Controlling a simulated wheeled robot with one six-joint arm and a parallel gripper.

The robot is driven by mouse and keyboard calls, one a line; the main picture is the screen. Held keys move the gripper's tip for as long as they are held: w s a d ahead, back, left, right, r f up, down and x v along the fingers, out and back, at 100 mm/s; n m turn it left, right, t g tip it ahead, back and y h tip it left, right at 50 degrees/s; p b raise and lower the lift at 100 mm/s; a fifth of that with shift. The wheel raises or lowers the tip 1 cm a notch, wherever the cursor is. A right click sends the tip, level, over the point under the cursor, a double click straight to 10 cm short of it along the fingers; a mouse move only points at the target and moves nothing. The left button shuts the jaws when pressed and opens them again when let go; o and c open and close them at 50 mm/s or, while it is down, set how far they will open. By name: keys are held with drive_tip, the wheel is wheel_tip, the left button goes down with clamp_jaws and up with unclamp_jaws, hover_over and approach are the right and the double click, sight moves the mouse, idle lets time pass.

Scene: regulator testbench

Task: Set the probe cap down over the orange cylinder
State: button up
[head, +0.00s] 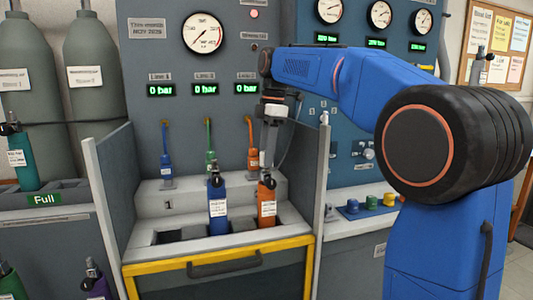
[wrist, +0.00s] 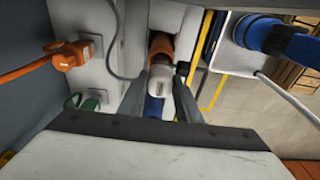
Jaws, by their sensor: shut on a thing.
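My gripper (head: 269,158) points down over the orange cylinder (head: 267,209), which stands upright in the right part of the bench's rack. In the wrist view my gripper (wrist: 161,82) is shut on a small whitish piece, which I take to be the probe cap (wrist: 159,79). The orange cylinder's top (wrist: 160,45) shows just beyond the cap there. The cap looks close to the cylinder's valve; whether they touch I cannot tell. In the head view the fingers mostly hide the cap.
A blue cylinder (head: 218,208) stands just left of the orange one. Blue (head: 166,160), green (head: 210,157) and orange (head: 252,158) connectors sit on the ledge behind. Grey side panels (head: 112,205) flank the bay, with a yellow-framed front (head: 220,255). A thin grey cable (wrist: 113,62) runs near my gripper.

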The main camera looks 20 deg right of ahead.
drive_tip(key=shift+f, duration=0.55)
idle(0.4)
drive_tip(key=o, duration=1.2)
drive_tip(key=shift+c, duration=0.2)
